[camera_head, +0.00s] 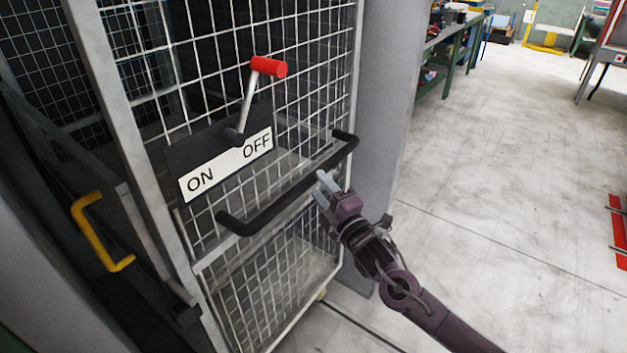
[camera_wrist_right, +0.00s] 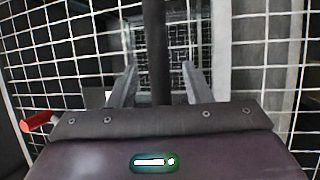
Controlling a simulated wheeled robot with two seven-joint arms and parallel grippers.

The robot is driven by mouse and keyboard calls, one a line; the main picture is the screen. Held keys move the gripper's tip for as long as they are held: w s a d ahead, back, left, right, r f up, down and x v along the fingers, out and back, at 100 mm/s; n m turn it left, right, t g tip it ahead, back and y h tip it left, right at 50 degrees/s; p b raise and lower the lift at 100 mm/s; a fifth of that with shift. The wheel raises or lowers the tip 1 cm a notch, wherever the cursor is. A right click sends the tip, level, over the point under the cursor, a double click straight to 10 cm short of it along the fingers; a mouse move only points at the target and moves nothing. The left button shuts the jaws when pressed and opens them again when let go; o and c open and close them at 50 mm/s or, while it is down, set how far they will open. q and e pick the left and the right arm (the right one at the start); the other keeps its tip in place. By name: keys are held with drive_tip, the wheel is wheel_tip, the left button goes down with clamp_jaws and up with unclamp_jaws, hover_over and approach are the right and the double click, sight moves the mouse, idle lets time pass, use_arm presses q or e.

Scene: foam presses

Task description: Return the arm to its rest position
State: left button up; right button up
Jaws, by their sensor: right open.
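My right gripper (camera_head: 323,187) is in front of the mesh cage door, close to the long black door handle (camera_head: 290,187). In the right wrist view the gripper (camera_wrist_right: 160,85) is open, and the black handle bar (camera_wrist_right: 158,50) runs upright between its two fingers. I cannot tell whether the fingers touch the bar. My right arm (camera_head: 405,290) reaches in from the lower right. My left gripper is not in view.
A red-tipped lever (camera_head: 268,67) on an ON/OFF plate (camera_head: 222,165) leans toward OFF; its red tip also shows in the right wrist view (camera_wrist_right: 36,122). A yellow handle (camera_head: 88,232) is at left. A green workbench (camera_head: 447,45) stands behind.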

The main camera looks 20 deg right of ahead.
drive_tip(key=shift+s+d+f, duration=0.15)
drive_tip(key=shift+s, duration=0.5)
drive_tip(key=s+d+f+m+g+h, duration=0.1)
drive_tip(key=d+f+m+g+h, duration=0.15)
drive_tip(key=f, duration=0.65)
drive_tip(key=d+f+m+g+h, duration=0.1)
drive_tip(key=d+f+m, duration=0.2)
drive_tip(key=f, duration=0.7)
drive_tip(key=s+d+f+m+g+h, duration=0.1)
drive_tip(key=s+f+m+g, duration=0.1)
drive_tip(key=s+f, duration=0.35)
drive_tip(key=s+d+f+m+g, duration=0.1)
drive_tip(key=s+f+g, duration=0.15)
drive_tip(key=f, duration=0.65)
drive_tip(key=s+d+f+m+g+h, duration=0.15)
drive_tip(key=s+f, duration=0.25)
drive_tip(key=f, duration=0.4)
drive_tip(key=s+f+m+g, duration=0.4)
drive_tip(key=s+f, duration=0.8)
drive_tip(key=s, duration=0.3)
drive_tip(key=s+a+f+m+g, duration=0.2)
drive_tip(key=s+f, duration=0.2)
drive_tip(key=s, duration=0.7)
drive_tip(key=s+a+f+m+g, duration=0.1)
drive_tip(key=s+a+f+g, duration=0.2)
drive_tip(key=s, duration=0.9)
drive_tip(key=shift+s+f+m+y, duration=0.15)
drive_tip(key=shift+f+m+y, duration=0.25)
drive_tip(key=shift+f, duration=0.35)
